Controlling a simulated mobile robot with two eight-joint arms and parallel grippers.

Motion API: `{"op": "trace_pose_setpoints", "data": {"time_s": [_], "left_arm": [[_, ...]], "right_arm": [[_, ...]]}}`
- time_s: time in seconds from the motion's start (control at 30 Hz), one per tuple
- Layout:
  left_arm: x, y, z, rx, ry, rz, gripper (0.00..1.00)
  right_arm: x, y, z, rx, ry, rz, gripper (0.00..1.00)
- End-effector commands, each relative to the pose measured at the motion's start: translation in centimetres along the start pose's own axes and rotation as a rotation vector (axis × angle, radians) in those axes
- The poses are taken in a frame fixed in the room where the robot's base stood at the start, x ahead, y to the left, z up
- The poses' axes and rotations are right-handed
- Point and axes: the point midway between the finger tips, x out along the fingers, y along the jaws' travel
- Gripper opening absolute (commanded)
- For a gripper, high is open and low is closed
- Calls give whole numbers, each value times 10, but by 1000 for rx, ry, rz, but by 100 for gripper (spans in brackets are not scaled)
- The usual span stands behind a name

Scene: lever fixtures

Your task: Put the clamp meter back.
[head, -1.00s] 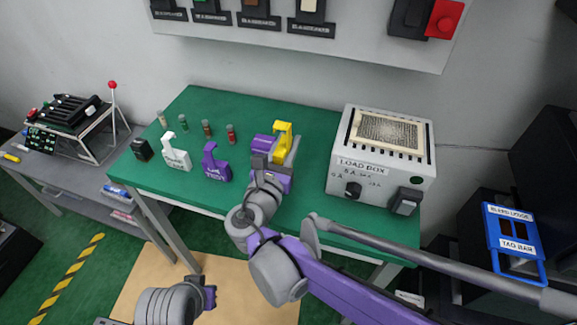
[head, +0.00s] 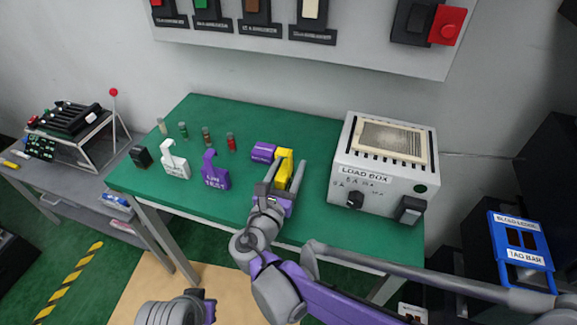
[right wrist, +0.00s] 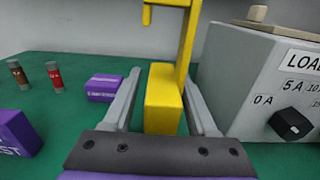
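A yellow hook-topped meter, which looks like the clamp meter (head: 283,170), stands upright on the green table between the purple block and the load box. It also shows in the right wrist view (right wrist: 164,100). My right gripper (head: 285,180) is open around it, with one finger on each side and gaps to the yellow body in the right wrist view (right wrist: 162,105). My left gripper (head: 208,305) is low in the head view, away from the table top; its fingers are not clear.
A purple block (head: 263,151) lies just behind left of the meter. The load box (head: 375,185) stands close on the right. A white (head: 175,163) and a purple hooked meter (head: 214,173), a black block (head: 141,156) and several small cylinders (head: 207,136) stand on the left.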

Motion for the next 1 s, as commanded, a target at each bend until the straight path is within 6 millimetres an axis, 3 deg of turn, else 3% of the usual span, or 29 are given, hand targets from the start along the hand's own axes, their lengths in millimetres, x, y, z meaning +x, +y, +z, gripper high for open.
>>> {"op": "trace_pose_setpoints", "data": {"time_s": [0.37,0.8,1.0], "left_arm": [[-3,0,-1,0,1,0,0],[-8,0,-3,0,3,0,0],[-9,0,-4,0,3,0,0]], "right_arm": [[-3,0,4,0,0,1,60],[-89,2,4,1,0,6,60],[-114,1,4,1,0,2,60]]}}
